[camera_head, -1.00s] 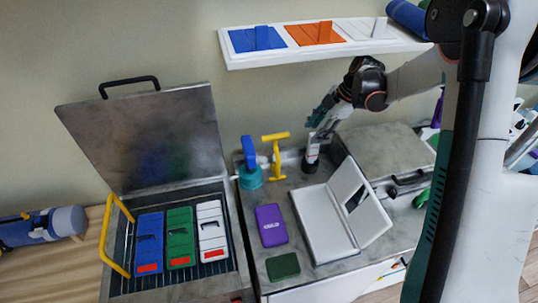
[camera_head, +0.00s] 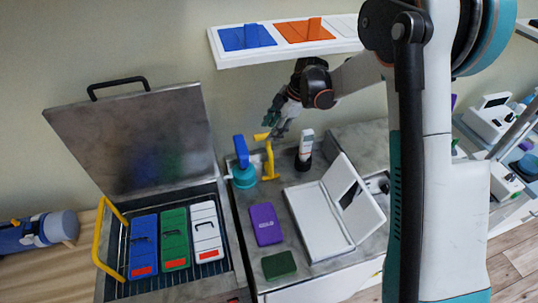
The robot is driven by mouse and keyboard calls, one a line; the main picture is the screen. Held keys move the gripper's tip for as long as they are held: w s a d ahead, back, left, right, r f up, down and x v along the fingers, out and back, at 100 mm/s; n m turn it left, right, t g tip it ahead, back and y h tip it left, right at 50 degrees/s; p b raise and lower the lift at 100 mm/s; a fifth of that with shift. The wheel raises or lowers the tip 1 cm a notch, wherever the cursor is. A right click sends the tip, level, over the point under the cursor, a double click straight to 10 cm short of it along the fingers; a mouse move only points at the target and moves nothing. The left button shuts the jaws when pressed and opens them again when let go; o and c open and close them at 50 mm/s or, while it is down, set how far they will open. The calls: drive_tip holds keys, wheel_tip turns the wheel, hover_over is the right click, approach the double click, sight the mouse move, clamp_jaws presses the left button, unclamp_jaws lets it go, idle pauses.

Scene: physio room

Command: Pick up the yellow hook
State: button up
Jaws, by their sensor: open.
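The yellow hook (camera_head: 269,160) stands upright on the grey counter (camera_head: 300,270), beside a teal and blue bottle-like object (camera_head: 243,170). Its upper part is partly behind my gripper (camera_head: 270,125). My gripper is open, with its fingers pointing down and left at the hook's top. I cannot tell whether they touch it. Nothing shows between the fingers.
A white device in a dark stand (camera_head: 305,148) is just right of the hook. An open white case (camera_head: 325,215), a purple box (camera_head: 266,224) and a green block (camera_head: 279,265) lie in front. A white shelf (camera_head: 285,50) hangs above. An open metal box (camera_head: 140,140) stands left.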

drive_tip(key=x, duration=0.3)
clamp_jaws()
idle(0.3)
